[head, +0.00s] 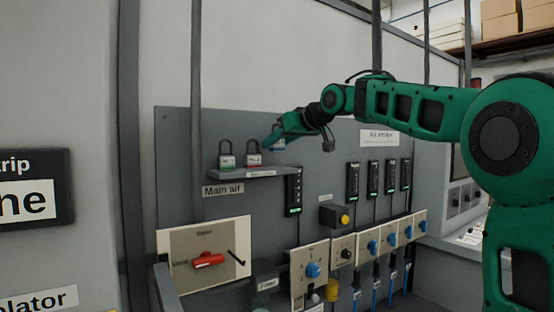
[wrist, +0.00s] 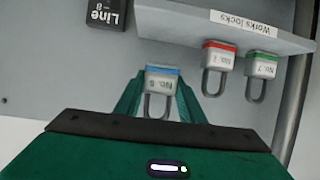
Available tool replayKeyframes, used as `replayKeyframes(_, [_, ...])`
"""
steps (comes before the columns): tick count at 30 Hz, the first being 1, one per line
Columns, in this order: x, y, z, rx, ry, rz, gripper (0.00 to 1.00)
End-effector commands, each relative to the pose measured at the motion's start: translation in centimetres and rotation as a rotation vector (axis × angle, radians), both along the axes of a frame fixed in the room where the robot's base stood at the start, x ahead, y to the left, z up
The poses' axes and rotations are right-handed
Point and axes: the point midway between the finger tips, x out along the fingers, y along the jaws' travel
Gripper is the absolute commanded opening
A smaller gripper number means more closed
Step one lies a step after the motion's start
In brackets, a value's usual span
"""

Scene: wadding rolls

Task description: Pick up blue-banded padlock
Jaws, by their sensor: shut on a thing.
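The blue-banded padlock (wrist: 161,82) is grey with a blue stripe and the upside-down label "No. 5" or similar. It sits between the two green fingers of my gripper (wrist: 158,95), which is shut on it. In the head view the padlock (head: 279,148) is mostly hidden by my gripper (head: 273,140). It appears raised a little above the right part of the shelf (head: 235,173). Its shackle points up, away from the shelf.
A red-banded padlock (head: 253,158) and a green-banded padlock (head: 227,160) stand on the shelf to the left. The grey panel (head: 320,180) is close behind. Black modules (head: 294,194), a red rotary switch (head: 208,260) and blue knobs lie below.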

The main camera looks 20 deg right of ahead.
Motion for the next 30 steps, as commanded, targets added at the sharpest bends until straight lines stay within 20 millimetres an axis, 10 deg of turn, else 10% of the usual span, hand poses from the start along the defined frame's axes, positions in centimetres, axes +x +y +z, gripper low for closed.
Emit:
replayKeyframes(12, [0.1,-0.1,8.7,-0.002,-0.004,-0.001,0.10])
replayKeyframes(30, [0.1,0.0,13.3,-0.001,0.000,0.000,0.10])
